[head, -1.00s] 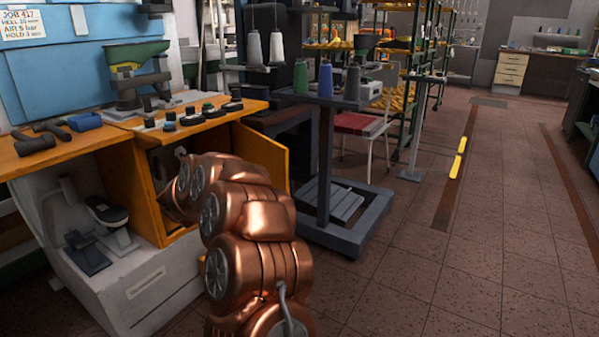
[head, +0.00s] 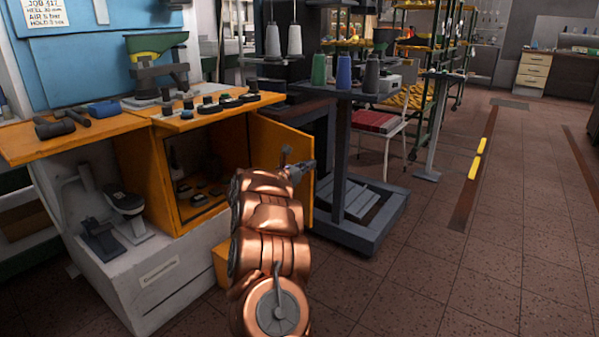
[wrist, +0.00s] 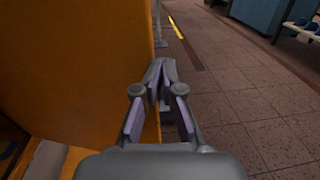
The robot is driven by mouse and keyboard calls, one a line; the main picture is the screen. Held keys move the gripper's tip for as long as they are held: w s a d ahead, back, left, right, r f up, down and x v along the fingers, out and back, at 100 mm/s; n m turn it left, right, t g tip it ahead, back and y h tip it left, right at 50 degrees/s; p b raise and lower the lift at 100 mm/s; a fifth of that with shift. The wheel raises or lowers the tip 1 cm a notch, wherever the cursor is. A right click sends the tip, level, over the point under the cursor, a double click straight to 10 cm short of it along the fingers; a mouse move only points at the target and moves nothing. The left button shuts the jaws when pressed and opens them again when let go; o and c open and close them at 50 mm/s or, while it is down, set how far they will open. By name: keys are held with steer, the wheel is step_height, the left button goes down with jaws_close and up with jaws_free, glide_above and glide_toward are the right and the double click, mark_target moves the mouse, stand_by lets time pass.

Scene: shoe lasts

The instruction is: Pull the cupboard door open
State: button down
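The orange cupboard stands under the workbench, and its compartment (head: 205,165) is exposed. Its door (head: 268,145) is hinged at the right side and stands wide open, swung out toward the right. My gripper (head: 306,166) is in front of the door's inner face, near its free edge. In the wrist view the door (wrist: 75,70) fills the left side. My gripper (wrist: 160,75) is there at the door's edge, with its fingertips drawn together and nothing visible between them. I cannot tell whether it touches the door. My arm hides the lower part of the door.
A dark stand with thread cones (head: 344,72) is close on the right of the door. Shoe-last parts and tools lie on the orange benchtop (head: 125,122). A chair with a red seat (head: 378,120) stands behind. The tiled floor (head: 430,270) at right is clear.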

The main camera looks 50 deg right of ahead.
steer(key=w+d+b, duration=0.1)
steer(key=d, duration=0.5)
steer(key=shift+d+t, duration=0.3)
steer(key=shift+d, duration=0.05)
steer(key=shift+w, duration=0.1)
steer(key=shift+d, duration=0.1)
